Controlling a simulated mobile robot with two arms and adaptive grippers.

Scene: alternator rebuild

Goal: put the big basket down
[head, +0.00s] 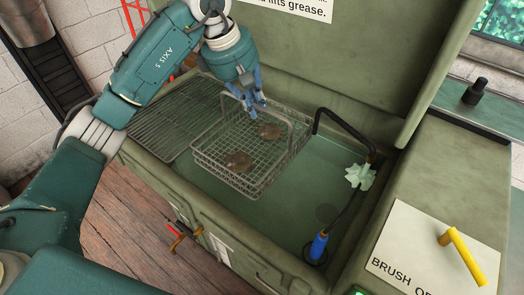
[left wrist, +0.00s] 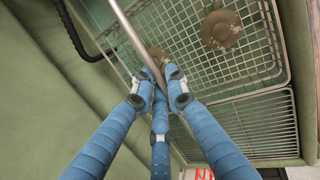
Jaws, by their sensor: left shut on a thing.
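The big basket (head: 205,162) is a grey wire mesh basket with a hoop handle, over the left part of the green wash tank in the head view. It holds two brown round parts, one nearer (head: 238,161) and one farther (head: 269,131). My left gripper (head: 256,108), with blue fingers, is shut on the handle above the basket. In the left wrist view the fingertips (left wrist: 158,76) close around the handle rod (left wrist: 128,28), with the basket mesh (left wrist: 262,65) behind. I cannot tell whether the basket's underside touches anything. My right gripper is not in view.
A wire rack (head: 172,118) lies left of the basket. A black bent pipe (head: 345,122) and a blue-handled brush (head: 318,247) stand on the right. The raised lid (head: 350,65) is behind.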

